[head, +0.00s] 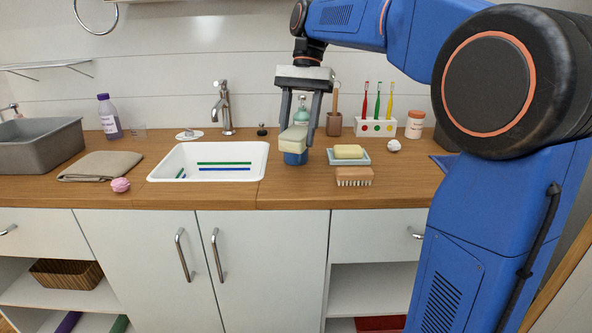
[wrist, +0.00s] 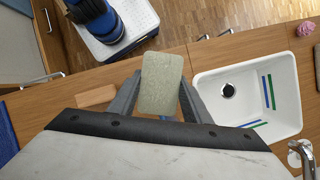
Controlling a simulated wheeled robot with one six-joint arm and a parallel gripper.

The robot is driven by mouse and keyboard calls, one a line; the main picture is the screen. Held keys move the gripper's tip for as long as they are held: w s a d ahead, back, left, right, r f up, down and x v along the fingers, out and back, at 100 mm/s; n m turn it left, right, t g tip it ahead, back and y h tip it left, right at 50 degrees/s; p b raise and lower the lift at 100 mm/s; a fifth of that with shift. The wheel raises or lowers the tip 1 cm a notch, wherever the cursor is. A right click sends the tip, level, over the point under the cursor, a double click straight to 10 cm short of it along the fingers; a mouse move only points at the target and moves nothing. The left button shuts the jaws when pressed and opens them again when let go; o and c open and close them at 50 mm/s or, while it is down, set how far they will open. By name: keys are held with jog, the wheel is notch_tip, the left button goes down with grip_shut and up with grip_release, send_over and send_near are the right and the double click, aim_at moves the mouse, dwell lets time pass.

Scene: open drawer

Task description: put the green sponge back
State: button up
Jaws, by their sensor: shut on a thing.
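My gripper (head: 297,142) hangs over the counter just right of the sink, pointing down. It is shut on a pale green sponge (head: 293,139), with one finger on each side. In the wrist view the sponge (wrist: 162,83) is a rounded block between the two fingers (wrist: 158,100). A small blue object (head: 295,158) shows directly below the sponge in the head view; I cannot tell whether they touch. The white sink (head: 207,184) has green and blue strips inside; it also shows in the wrist view (wrist: 290,112).
A yellow soap on a pale blue dish (head: 364,160) and a wooden brush (head: 354,177) lie to the right. A teal pump bottle (head: 301,115) stands behind my gripper. A toothbrush holder (head: 375,127) is at the back. A folded cloth (head: 101,167) lies left of the sink.

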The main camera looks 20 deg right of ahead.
aim_at(295, 183)
jog(key=shift+w+d+f, duration=0.1)
jog(key=shift+w+f, duration=0.1)
jog(key=shift+w, duration=0.05)
jog(key=shift+f, duration=4.8)
jog(key=shift+f, duration=0.15)
jog(key=o, duration=1.1)
jog(key=shift+o, duration=0.2)
jog(key=v, duration=1.2)
jog(key=s+d+f+n+t+h, duration=0.1)
jog(key=s+f+n+t, duration=0.3)
jog(key=s+f, duration=0.7)
jog(key=s+d+f+n+t+h, duration=0.2)
jog(key=s+f+n+t, duration=0.2)
jog(key=s+f, duration=0.8)
jog(key=s, duration=0.4)
jog(key=shift+s+d+f, duration=0.2)
jog(key=shift+d+f, duration=0.05)
jog(key=shift+f, duration=0.05)
